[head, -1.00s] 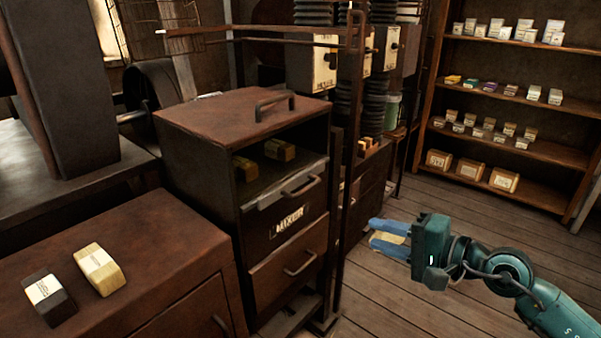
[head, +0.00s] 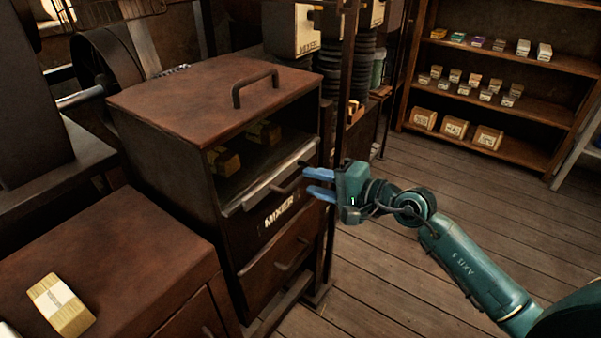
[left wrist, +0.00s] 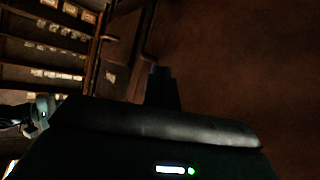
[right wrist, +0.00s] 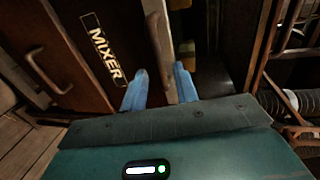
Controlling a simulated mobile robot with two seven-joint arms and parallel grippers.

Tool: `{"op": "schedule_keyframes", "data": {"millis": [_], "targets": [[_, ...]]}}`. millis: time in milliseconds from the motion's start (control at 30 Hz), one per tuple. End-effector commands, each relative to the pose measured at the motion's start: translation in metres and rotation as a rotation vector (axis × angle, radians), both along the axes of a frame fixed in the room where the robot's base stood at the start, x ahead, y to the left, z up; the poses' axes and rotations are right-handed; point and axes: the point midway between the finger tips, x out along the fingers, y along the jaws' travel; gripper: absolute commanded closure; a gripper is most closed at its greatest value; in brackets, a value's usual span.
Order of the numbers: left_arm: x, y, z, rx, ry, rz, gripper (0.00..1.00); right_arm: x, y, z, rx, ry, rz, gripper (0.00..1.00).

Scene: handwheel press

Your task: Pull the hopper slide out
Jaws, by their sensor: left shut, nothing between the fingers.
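The dark metal cabinet with the MIXER label (head: 279,214) has an open bay above a slide (head: 262,187) with a bar handle (head: 288,180). The handle also shows in the right wrist view (right wrist: 156,42), lined up between my fingertips. My right gripper (head: 318,183) is open, its blue fingers pointing at the handle from the right. In the right wrist view its fingers (right wrist: 160,85) stand apart, one on each side of the handle's line; I cannot tell whether they touch it. My left gripper (left wrist: 160,85) shows dark in the left wrist view, shut and empty, and is out of the head view.
Yellow blocks (head: 263,133) sit inside the bay. A lower drawer (head: 280,260) has its own handle. A low brown cabinet (head: 130,240) with a labelled yellow block (head: 61,304) stands at left. A post stands close behind my right gripper. Floor (head: 450,190) at right is clear.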

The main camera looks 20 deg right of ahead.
Motion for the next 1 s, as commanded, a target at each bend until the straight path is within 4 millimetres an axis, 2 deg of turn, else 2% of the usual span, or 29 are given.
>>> {"op": "schedule_keyframes", "data": {"millis": [100,233,633,1000], "targets": [[0.000,0.000,0.004,0.007,0.001,-0.003,1.00,0.016,0.014,-0.002,0.002,0.001,0.002,0.70],[0.000,0.000,0.005,0.010,0.001,-0.004,1.00,0.028,0.021,-0.007,0.001,0.001,0.000,0.70],[-0.001,0.000,0.004,0.013,0.001,-0.005,1.00,0.033,0.026,-0.010,-0.001,0.002,0.000,0.70],[-0.001,0.000,0.004,0.013,0.002,-0.005,1.00,0.033,0.026,-0.010,-0.001,0.001,0.000,1.00]]}}
